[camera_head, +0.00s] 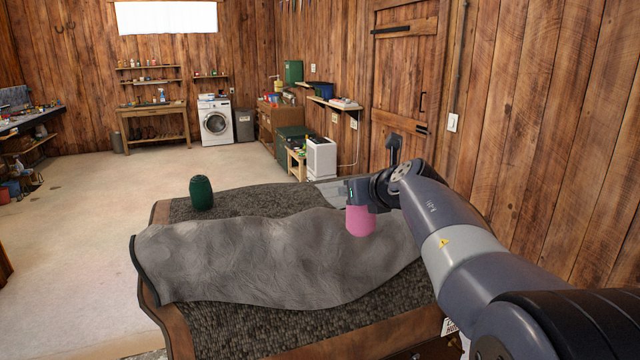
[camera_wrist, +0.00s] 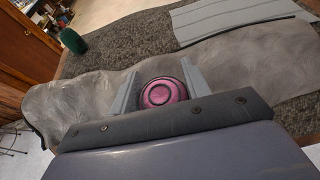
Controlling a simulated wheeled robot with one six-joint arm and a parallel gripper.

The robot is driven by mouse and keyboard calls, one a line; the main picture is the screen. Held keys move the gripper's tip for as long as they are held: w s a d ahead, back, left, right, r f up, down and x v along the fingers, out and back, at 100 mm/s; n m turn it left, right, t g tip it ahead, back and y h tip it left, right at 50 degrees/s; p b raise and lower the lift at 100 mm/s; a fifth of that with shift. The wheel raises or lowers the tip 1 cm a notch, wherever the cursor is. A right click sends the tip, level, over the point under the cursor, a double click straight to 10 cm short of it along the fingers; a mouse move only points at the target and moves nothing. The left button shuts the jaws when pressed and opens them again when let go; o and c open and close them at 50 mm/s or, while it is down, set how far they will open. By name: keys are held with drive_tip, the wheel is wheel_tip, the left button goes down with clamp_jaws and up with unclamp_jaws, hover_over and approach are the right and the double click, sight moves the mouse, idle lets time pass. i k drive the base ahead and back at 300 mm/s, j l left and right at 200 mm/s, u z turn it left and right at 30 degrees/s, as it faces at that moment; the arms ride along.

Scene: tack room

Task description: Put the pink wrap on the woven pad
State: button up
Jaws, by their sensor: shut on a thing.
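The pink wrap (camera_head: 360,220) is a short rounded roll held upright under my gripper (camera_head: 360,192). In the wrist view the pink wrap (camera_wrist: 163,93) shows end-on between the two jaws of my gripper (camera_wrist: 160,90), which are shut on it. It is over the grey blanket; whether its lower end touches is hard to tell. A flat, pale grey pad with ribbed lines (camera_wrist: 235,20) lies behind the blanket. It also shows in the head view (camera_head: 325,192), partly hidden by my gripper. I take it as the woven pad, though its weave is unclear.
A rumpled grey blanket (camera_head: 260,262) lies across the dark speckled top (camera_head: 250,325) with a brown rim. A dark green roll (camera_head: 201,193) stands at the back left. A wooden wall (camera_head: 540,130) rises close on the right.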

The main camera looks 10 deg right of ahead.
sight(319, 209)
drive_tip(key=i+j, duration=0.15)
drive_tip(key=i, duration=0.25)
drive_tip(key=i+j, duration=0.1)
drive_tip(key=i, duration=0.35)
